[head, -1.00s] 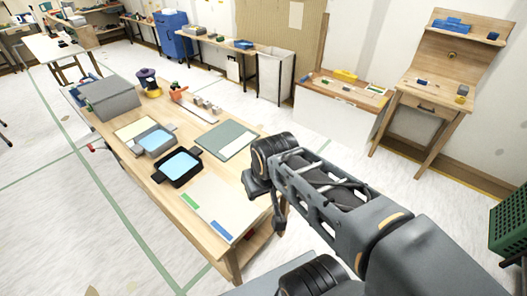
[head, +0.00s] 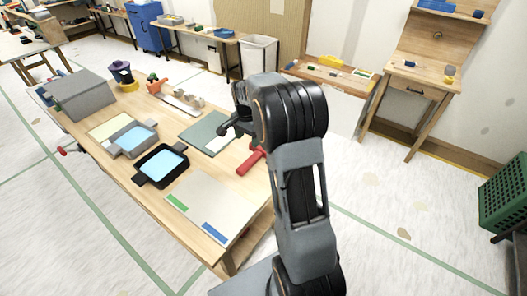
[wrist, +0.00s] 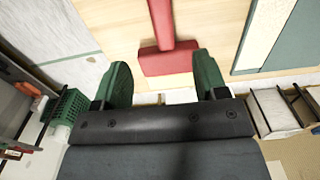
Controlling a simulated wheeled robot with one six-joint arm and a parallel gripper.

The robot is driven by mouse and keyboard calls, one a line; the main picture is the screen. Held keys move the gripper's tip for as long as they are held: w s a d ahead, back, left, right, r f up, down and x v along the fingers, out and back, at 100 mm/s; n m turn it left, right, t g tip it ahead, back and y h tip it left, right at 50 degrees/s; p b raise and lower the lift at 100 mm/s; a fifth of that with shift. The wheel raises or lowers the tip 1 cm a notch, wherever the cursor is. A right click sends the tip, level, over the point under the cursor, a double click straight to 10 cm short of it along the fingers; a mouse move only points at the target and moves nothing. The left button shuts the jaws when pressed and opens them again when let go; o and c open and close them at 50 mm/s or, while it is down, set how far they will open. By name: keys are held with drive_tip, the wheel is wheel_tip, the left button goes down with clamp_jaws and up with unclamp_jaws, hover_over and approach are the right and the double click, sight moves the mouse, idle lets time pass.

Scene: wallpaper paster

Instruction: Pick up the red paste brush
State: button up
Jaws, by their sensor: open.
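The red paste brush (head: 250,161) lies on the wooden table near its right edge, partly hidden behind my arm in the head view. In the wrist view the brush (wrist: 166,60) shows as a red T, with its handle running up out of the picture and its wide crosspiece between and just beyond my fingertips. My gripper (wrist: 163,75) is open, with one dark green finger on each side and nothing held. In the head view my gripper (head: 229,125) is above the table near the brush, and its fingers are hard to make out.
A green-grey board (head: 206,132) lies just left of the brush. A pale sheet (head: 203,204), a black tray of blue liquid (head: 161,168) and a grey tray (head: 132,140) are also on the table. A large grey box (head: 80,94) stands at its far left.

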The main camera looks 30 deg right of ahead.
sight(250, 160)
wheel_tip(250, 160, down, 13)
drive_tip(key=shift+w+d+f, duration=0.1)
idle(0.6)
drive_tip(key=c, duration=1)
